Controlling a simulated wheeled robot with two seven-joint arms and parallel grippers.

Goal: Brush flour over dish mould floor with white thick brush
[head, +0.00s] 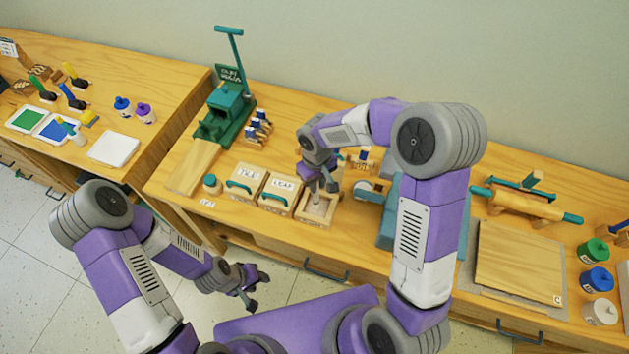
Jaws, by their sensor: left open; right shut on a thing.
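A square wooden mould (313,222) stands open near the table's front edge, at the right end of a row of moulds. I take it as the dish mould, as its label is not readable. My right gripper (321,185) points down just above it and is shut on a thin pale thing that looks like the white thick brush (317,199). The brush's lower end reaches into the mould; whether it touches the floor is hard to tell. Flour cannot be made out. My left gripper (253,289) is open and empty, out in front of the table, above the tiled floor.
Two lidded moulds with green handles, the tile mould (244,178) and the leaf mould (281,190), stand close to the left. A green press (222,115) stands behind them. A rolling pin (527,203) and a wooden board (519,262) lie to the right.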

